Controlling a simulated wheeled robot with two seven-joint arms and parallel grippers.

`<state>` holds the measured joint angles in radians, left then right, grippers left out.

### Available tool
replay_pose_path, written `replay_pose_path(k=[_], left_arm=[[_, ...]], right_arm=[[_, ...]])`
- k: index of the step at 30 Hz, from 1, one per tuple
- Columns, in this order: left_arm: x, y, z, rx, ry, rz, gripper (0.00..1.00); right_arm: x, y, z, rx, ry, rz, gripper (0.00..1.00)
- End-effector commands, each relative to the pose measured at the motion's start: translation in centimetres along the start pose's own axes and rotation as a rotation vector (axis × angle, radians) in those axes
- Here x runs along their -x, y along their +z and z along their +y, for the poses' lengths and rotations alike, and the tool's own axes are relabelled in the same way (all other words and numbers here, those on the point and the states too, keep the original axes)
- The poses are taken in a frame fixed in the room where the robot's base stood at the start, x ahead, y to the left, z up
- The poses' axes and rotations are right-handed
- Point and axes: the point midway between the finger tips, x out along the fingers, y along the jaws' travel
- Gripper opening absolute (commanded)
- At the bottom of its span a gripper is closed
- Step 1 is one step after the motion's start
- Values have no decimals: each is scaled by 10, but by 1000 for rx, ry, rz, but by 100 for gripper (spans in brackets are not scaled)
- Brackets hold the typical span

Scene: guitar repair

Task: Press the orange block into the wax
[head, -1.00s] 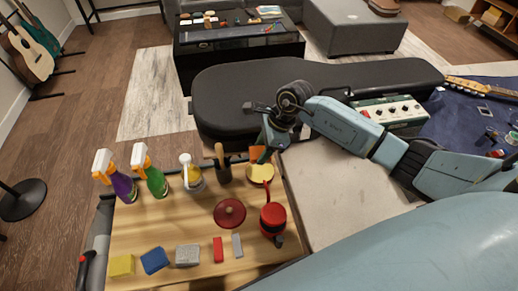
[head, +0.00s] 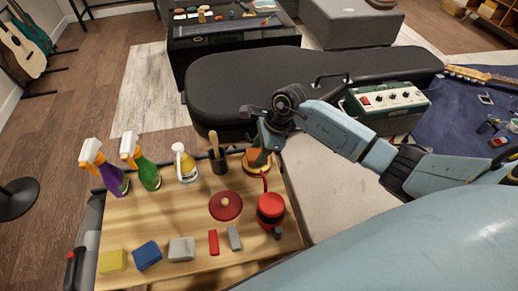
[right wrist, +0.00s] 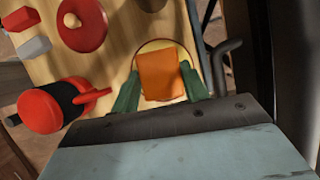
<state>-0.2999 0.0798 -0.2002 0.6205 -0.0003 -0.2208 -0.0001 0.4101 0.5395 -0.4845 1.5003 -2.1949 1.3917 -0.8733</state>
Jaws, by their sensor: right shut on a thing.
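The orange block (right wrist: 161,76) is between the green fingers of my right gripper (right wrist: 160,90) in the right wrist view. In the head view the orange block (head: 254,156) shows beside the fingers of my right gripper (head: 260,158). The round yellow wax (head: 257,170) sits at the far right of the wooden table, directly below the block. Its rim (right wrist: 166,42) shows around the block in the right wrist view. The block appears to be at the wax, but I cannot tell how firmly they touch. My left gripper is not in view.
A dark cup (head: 218,162) and several bottles line the back. Coloured blocks lie in front. A black guitar case (head: 300,80) lies behind.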

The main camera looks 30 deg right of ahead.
Motion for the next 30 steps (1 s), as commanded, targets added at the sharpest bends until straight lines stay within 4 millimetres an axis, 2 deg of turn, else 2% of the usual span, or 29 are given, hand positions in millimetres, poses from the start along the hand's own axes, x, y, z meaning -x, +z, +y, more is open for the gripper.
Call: replay_pose_path(k=[30], left_arm=[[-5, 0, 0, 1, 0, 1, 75]], right_arm=[[-5, -2, 0, 0, 0, -1, 27]])
